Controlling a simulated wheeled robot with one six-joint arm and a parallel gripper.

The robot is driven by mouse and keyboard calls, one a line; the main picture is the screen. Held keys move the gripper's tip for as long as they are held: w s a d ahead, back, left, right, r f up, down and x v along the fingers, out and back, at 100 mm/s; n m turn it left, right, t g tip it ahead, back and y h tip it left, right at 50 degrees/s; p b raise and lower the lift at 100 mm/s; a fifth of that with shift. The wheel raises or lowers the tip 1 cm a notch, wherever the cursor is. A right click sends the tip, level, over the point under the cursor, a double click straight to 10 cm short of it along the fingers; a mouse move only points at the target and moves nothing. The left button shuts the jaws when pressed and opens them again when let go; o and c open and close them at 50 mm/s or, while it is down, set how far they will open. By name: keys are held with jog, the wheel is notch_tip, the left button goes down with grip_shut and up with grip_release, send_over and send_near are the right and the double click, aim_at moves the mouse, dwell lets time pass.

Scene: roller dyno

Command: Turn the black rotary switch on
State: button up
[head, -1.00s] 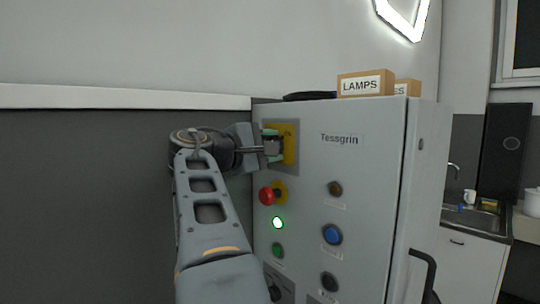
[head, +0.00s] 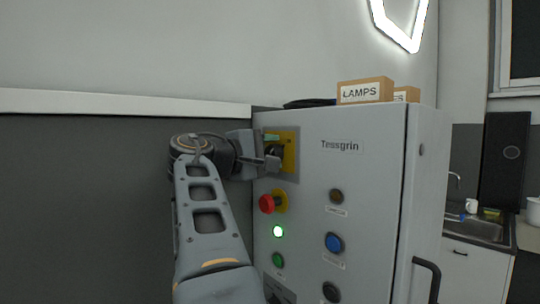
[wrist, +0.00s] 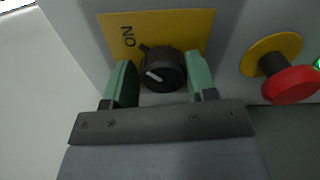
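The black rotary switch (wrist: 162,70) sits on a yellow plate (wrist: 185,28) marked ON near the plate's upper left. In the head view the yellow plate (head: 290,155) is at the cabinet's upper left, and my gripper partly hides the knob. My gripper (wrist: 162,82) is open, with one green-padded finger on each side of the knob. Narrow gaps show between fingers and knob, so it does not look clamped. In the head view my gripper (head: 272,150) is at the plate.
A red mushroom button (head: 267,204) is just below the plate, close to my gripper. A lit green lamp (head: 278,231), a green button (head: 278,260) and a blue button (head: 333,242) are lower on the grey cabinet (head: 370,170). Boxes (head: 365,91) stand on top.

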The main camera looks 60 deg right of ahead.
jog(key=o, duration=0.4)
jog(key=shift+w, duration=0.1)
jog(key=shift+a+f, duration=0.1)
jog(key=b+v, duration=0.1)
jog(key=v, duration=1.2)
jog(key=shift+w+a, duration=0.15)
jog(key=shift+w, duration=0.1)
